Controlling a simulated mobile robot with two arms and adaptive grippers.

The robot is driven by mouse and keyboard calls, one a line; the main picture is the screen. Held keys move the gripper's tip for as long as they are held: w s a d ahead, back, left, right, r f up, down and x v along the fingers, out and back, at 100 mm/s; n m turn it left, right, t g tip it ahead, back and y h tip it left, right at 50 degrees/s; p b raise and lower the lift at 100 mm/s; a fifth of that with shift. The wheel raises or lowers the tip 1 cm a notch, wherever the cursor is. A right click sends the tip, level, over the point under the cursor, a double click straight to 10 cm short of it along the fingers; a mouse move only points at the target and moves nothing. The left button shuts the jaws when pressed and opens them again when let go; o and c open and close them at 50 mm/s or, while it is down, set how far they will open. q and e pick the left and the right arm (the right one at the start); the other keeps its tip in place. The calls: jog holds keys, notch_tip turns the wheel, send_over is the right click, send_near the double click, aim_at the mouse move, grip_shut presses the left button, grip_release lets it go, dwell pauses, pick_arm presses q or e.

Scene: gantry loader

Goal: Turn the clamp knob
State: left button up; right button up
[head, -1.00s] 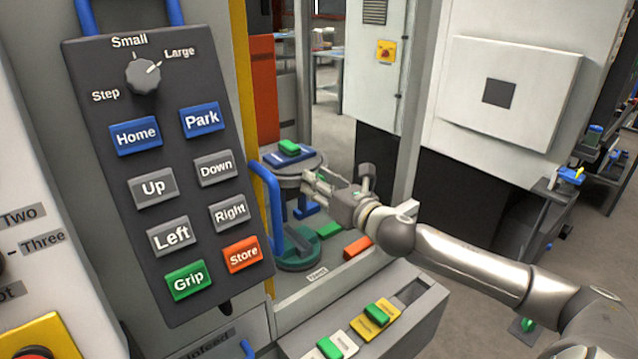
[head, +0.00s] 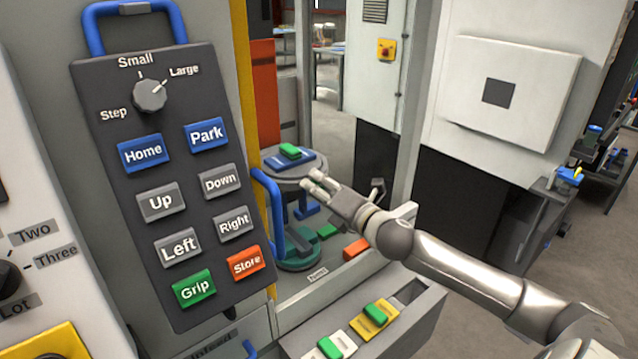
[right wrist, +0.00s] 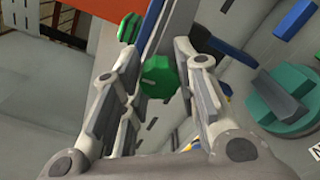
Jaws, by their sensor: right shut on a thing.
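A green, many-sided knob (right wrist: 158,77), which I take for the clamp knob, sits between the two fingers of my right gripper (right wrist: 152,60) in the right wrist view. The gripper is shut on it. In the head view my right gripper (head: 314,182) reaches in from the right, beside the round grey stand. The knob itself cannot be made out there. My left gripper is not in view.
A dark button pendant (head: 165,215) with a blue handle stands large at the left. A teal round dial (head: 300,262) sits low behind the blue rail (head: 268,205); it also shows in the right wrist view (right wrist: 295,118).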

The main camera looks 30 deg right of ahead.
jog(key=m+p, duration=0.2)
jog(key=m, duration=0.3)
jog(key=shift+r+m, duration=0.1)
jog(key=shift+m, duration=0.2)
jog(key=shift+c, duration=0.2)
jog(key=shift+m+p, duration=0.8)
jog(key=shift+m, duration=1.1)
jog(key=o, duration=1.1)
jog(key=shift+c, duration=0.2)
